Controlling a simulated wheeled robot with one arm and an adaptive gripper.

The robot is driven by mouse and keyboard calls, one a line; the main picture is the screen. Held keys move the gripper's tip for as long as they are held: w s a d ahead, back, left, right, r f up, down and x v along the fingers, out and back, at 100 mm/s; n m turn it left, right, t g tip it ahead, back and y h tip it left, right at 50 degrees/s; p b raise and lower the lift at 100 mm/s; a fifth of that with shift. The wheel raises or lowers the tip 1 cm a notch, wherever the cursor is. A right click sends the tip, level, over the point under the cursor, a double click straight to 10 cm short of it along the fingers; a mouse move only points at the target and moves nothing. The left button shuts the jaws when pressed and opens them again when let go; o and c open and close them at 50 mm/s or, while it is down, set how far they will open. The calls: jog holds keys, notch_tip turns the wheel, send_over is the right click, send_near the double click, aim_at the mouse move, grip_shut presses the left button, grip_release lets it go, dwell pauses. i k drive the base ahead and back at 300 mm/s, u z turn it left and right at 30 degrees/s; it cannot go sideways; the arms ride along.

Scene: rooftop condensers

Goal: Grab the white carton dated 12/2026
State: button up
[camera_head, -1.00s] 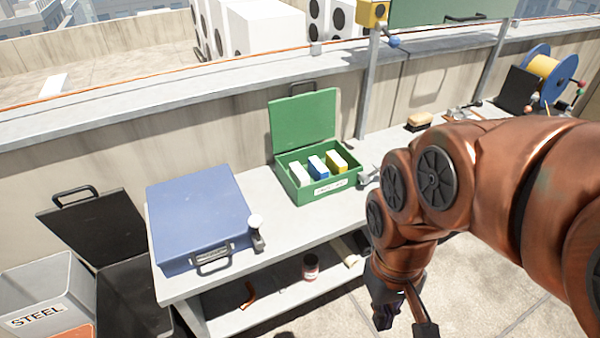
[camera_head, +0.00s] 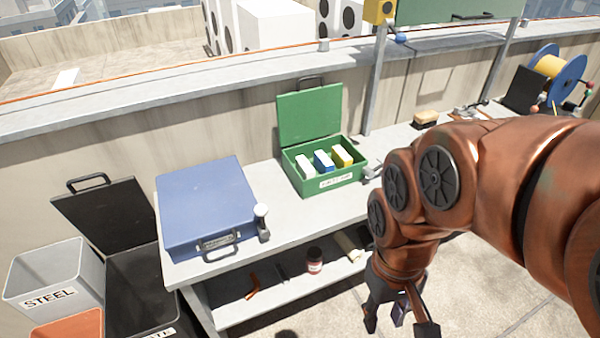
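An open green box (camera_head: 326,182) with its lid up stands on the grey workbench. Inside it are a white carton (camera_head: 306,165), a blue-and-white carton (camera_head: 323,161) and a yellow-and-white carton (camera_head: 341,156), side by side. No date is readable on any of them at this size. My gripper (camera_head: 402,318) hangs at the lower right, in front of the bench and apart from the box.
A closed blue case (camera_head: 205,205) lies on the bench left of the green box, with a hammer-like tool (camera_head: 262,222) beside it. Bins, one marked STEEL (camera_head: 52,284), stand at the left. A jar (camera_head: 314,261) sits on the lower shelf. A cable reel (camera_head: 556,72) stands at the far right.

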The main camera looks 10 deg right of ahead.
aim_at(306, 170)
jog(key=u, duration=0.55)
jog(key=k, duration=1.2)
jog(key=u, duration=1.1)
jog(key=i, duration=1.15)
jog(key=z, duration=0.95)
jog(key=i, duration=0.95)
jog(key=z, duration=0.2)
